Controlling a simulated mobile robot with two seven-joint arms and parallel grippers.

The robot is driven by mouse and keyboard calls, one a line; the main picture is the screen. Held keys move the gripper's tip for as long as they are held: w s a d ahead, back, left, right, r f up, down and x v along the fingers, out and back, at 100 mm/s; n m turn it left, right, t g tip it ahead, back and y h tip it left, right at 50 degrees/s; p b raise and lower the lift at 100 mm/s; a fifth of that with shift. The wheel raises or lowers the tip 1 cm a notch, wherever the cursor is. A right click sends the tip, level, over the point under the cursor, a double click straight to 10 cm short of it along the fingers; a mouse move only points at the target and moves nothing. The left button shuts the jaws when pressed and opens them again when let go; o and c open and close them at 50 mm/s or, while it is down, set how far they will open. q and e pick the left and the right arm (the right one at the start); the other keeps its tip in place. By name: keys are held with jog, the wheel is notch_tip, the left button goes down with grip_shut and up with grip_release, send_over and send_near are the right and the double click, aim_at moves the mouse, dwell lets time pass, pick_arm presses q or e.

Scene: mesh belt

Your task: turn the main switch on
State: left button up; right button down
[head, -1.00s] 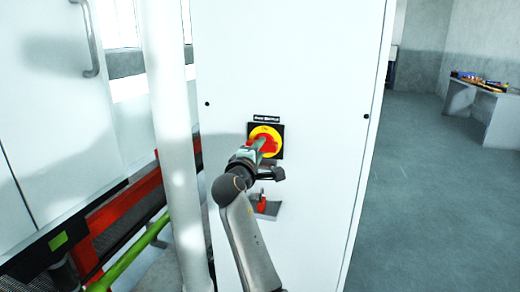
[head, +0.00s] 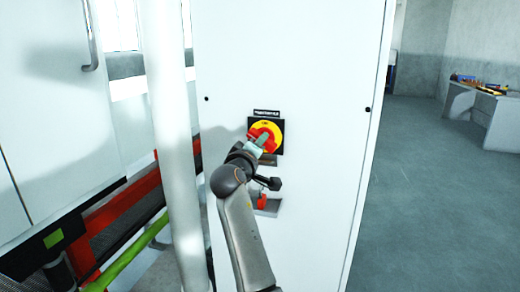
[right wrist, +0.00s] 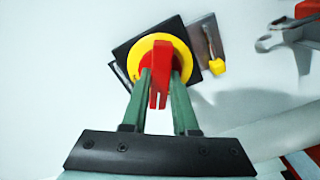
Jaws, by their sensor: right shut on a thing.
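The main switch is a red handle (head: 267,136) on a round yellow disc (head: 272,125) with a black square plate, on the front of a white cabinet (head: 310,90). My right gripper (head: 260,143) is at the switch, its arm coming up from below. In the right wrist view, the red handle (right wrist: 160,72) stands between the two green fingers of my right gripper (right wrist: 161,78), which are shut on it. The yellow disc (right wrist: 150,42) shows behind it, and the plate looks tilted there. Part of the disc is hidden by the handle and fingers. My left gripper is not in view.
A small holder with a red item (head: 262,201) is on the cabinet below the switch. A white post (head: 172,120) and a red-framed machine (head: 120,215) stand to the left. Open floor (head: 430,190) lies to the right, with a table (head: 478,105) beyond.

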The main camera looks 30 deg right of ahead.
jog(key=shift+m+b, duration=2.9)
jog(key=shift+m, duration=3.1)
jog(key=c, duration=0.7)
grip_release()
